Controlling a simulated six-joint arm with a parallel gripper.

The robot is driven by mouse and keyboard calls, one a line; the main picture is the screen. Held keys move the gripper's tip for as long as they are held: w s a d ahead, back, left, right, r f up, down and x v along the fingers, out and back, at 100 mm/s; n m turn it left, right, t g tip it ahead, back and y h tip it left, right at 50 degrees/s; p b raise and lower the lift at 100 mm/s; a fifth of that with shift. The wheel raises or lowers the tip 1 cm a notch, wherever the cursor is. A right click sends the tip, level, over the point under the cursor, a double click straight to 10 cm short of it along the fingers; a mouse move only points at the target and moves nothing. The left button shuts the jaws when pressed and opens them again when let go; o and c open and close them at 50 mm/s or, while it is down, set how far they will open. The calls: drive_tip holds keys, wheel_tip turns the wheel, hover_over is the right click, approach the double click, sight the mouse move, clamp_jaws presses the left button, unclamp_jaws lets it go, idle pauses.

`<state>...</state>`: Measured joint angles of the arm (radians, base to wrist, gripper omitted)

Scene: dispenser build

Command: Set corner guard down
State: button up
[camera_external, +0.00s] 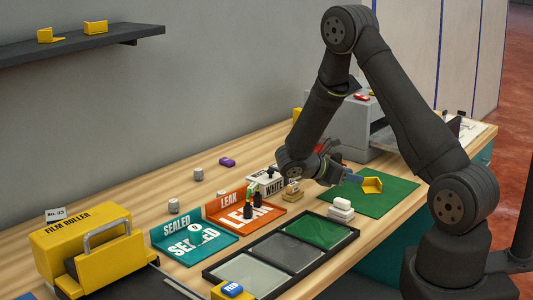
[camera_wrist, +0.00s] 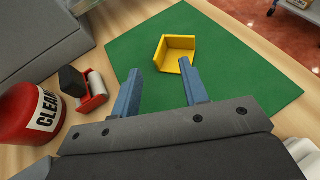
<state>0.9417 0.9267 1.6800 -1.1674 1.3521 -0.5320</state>
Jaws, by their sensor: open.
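The yellow corner guard (camera_external: 372,185) rests on the green mat (camera_external: 395,200). In the wrist view the corner guard (camera_wrist: 176,50) lies on the mat (camera_wrist: 235,60) with its angled walls showing. My gripper (camera_wrist: 160,88) is open, its two blue fingers apart with nothing between them. The guard is just beyond the fingertips, close to the right one; I cannot tell whether they touch. In the external view my gripper (camera_external: 350,179) is low over the mat's left part, just left of the guard.
A red container (camera_wrist: 28,112) and a small roller (camera_wrist: 94,88) stand left of the mat. A grey machine (camera_external: 360,125) stands behind it. White blocks (camera_external: 341,209) sit near its front left. Teal (camera_external: 215,243) and orange (camera_external: 265,218) trays lie farther left. The mat's right side is clear.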

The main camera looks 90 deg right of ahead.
sight(366, 180)
drive_tip(key=x, duration=0.6)
drive_tip(key=shift+w+d+f, duration=0.1)
drive_tip(key=shift+w+f, duration=0.05)
drive_tip(key=shift+w, duration=0.05)
clamp_jaws()
